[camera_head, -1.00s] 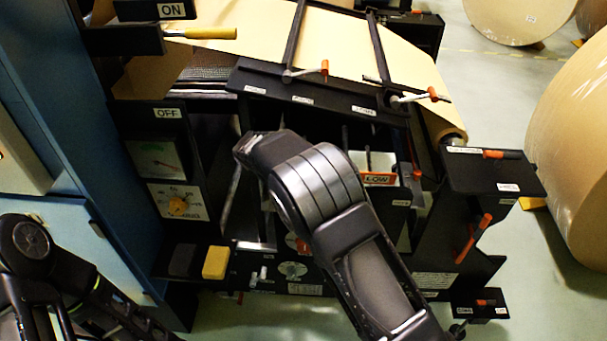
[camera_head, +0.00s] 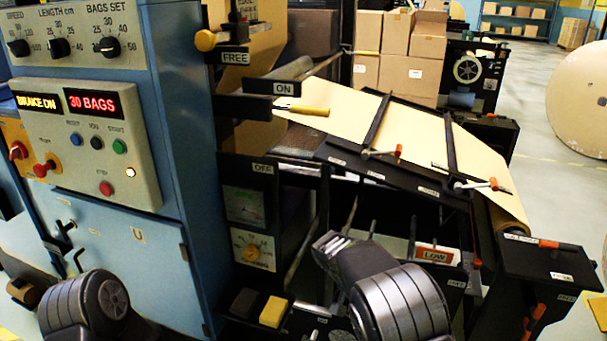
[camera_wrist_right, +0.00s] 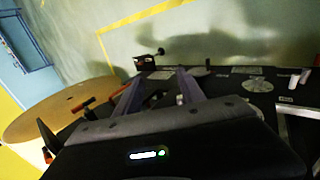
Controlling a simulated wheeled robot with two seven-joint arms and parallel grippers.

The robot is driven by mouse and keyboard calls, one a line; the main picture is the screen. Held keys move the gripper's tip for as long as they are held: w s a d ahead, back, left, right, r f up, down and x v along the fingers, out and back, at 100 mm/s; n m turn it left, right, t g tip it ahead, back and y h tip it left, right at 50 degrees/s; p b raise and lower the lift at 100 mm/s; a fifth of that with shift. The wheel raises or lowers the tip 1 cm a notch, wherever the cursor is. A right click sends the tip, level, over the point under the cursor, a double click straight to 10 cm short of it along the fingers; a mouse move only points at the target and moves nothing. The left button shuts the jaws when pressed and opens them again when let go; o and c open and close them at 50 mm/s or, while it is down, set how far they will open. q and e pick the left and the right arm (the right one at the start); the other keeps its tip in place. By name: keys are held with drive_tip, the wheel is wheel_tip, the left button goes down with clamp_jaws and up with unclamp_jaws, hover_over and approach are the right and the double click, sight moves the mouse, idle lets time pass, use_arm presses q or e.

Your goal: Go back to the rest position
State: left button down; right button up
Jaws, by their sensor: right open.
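My right arm (camera_head: 395,300) comes up from the bottom edge in the head view, in front of the machine's lower front; its gripper does not show there. In the right wrist view the right gripper (camera_wrist_right: 158,88) points forward with two fingers apart and nothing seen between them. My left arm (camera_head: 85,305) shows at the bottom left in the head view, in front of the blue cabinet. The left gripper is out of view.
The machine carries a kraft paper web (camera_head: 345,108) over a black frame. A control panel (camera_head: 85,130) reads BRAKE ON and 30 BAGS. A yellow block (camera_head: 273,311) sits on a low ledge. Cartons (camera_head: 400,40) and a large roll (camera_head: 590,100) stand behind.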

drive_tip(key=s+a+f+n+y+p, duration=0.1)
drive_tip(key=s+f+y, duration=0.2)
drive_tip(key=s+f, duration=0.45)
drive_tip(key=s+a+f+n+y+p, duration=0.1)
drive_tip(key=s+f+y, duration=0.25)
drive_tip(key=f, duration=0.65)
use_arm(q)
drive_tip(key=r, duration=0.1)
drive_tip(key=r+p, duration=0.1)
drive_tip(key=r, duration=0.1)
drive_tip(key=shift+s+r, duration=0.2)
drive_tip(key=shift+s, duration=0.1)
use_arm(e)
drive_tip(key=s+a+t+y, duration=0.1)
drive_tip(key=s+a+y, duration=0.1)
drive_tip(key=s+a, duration=0.3)
drive_tip(key=s+a+t+y, duration=0.2)
drive_tip(key=s+a, duration=0.3)
drive_tip(key=s, duration=0.5)
drive_tip(key=shift+s+f, duration=0.15)
drive_tip(key=shift+f, duration=0.15)
drive_tip(key=shift+y, duration=0.25)
